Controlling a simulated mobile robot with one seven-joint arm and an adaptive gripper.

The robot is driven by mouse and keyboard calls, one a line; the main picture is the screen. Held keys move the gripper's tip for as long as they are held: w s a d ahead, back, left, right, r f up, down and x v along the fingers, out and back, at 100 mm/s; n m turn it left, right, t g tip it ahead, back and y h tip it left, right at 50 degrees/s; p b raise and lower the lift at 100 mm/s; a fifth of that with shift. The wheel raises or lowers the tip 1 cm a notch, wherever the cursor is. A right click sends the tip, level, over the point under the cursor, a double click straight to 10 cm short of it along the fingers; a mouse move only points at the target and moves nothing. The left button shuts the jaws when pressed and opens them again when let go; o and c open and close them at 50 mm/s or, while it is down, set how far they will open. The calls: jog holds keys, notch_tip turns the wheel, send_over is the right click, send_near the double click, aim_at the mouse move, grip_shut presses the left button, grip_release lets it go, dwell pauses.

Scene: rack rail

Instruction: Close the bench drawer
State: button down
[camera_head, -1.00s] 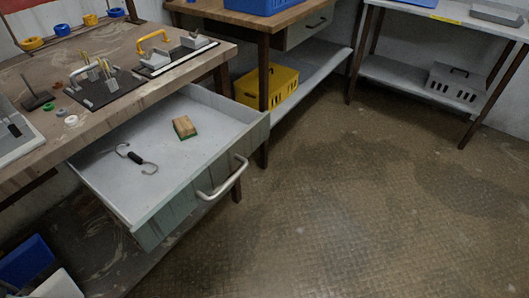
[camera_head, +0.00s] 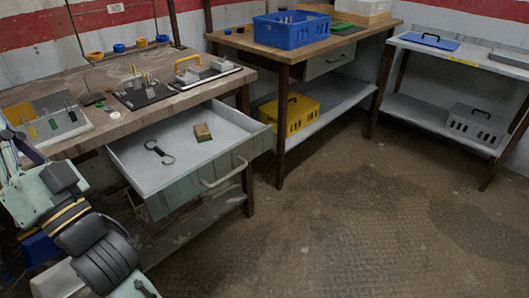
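The bench drawer (camera_head: 177,187) stands pulled out from under the wooden workbench (camera_head: 104,127). Its pale inside is exposed, and its greenish-grey front carries a metal bar handle (camera_head: 226,175). In the drawer lie a brush-like block with a tan top and green base (camera_head: 203,133) and a dark double-ended hook (camera_head: 159,152). My arm shows at the lower left, beside the bench and left of the drawer. The gripper's fingers cannot be made out in this view. Nothing of mine touches the drawer or its handle.
A second bench (camera_head: 300,52) with a blue crate (camera_head: 291,29) stands behind, with a yellow crate (camera_head: 298,113) on its lower shelf. A metal shelf unit (camera_head: 420,113) with a grey crate (camera_head: 476,125) is at right. The floor (camera_head: 340,215) before the drawer is clear.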

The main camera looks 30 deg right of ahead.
jog(key=w+d+f+m+h, duration=0.2)
jog(key=d+f+m+h, duration=0.25)
jog(key=d, duration=0.45)
jog(key=w+d+f+m+g+h+p, duration=0.1)
jog(key=w+d+f+m+h, duration=0.25)
jog(key=d+f+h, duration=0.35)
jog(key=w+d+f+m+h, duration=0.2)
jog(key=d+f+m+h, duration=0.25)
jog(key=d, duration=0.55)
jog(key=s+d+f+m+g+h, duration=0.3)
jog(key=s+d+f+m, duration=0.25)
jog(key=d, duration=0.35)
jog(key=s+d+f+m+g+h, duration=0.35)
jog(key=d+f, duration=0.25)
jog(key=d, duration=0.3)
jog(key=p, duration=0.3)
send_near(269, 138)
jog(key=d, duration=0.4)
jog(key=shift+m+t+y, duration=0.25)
jog(key=shift+m+y, duration=0.1)
jog(key=shift+m, duration=0.1)
jog(key=shift+w+a+f+p, duration=0.15)
jog(key=shift+w+a, duration=0.25)
jog(key=shift+w, duration=0.6)
jog(key=shift+w+a+r+p, duration=0.1)
jog(key=shift+w+a+p, duration=0.25)
jog(key=shift+w, duration=0.7)
jog(key=shift+a, duration=0.1)
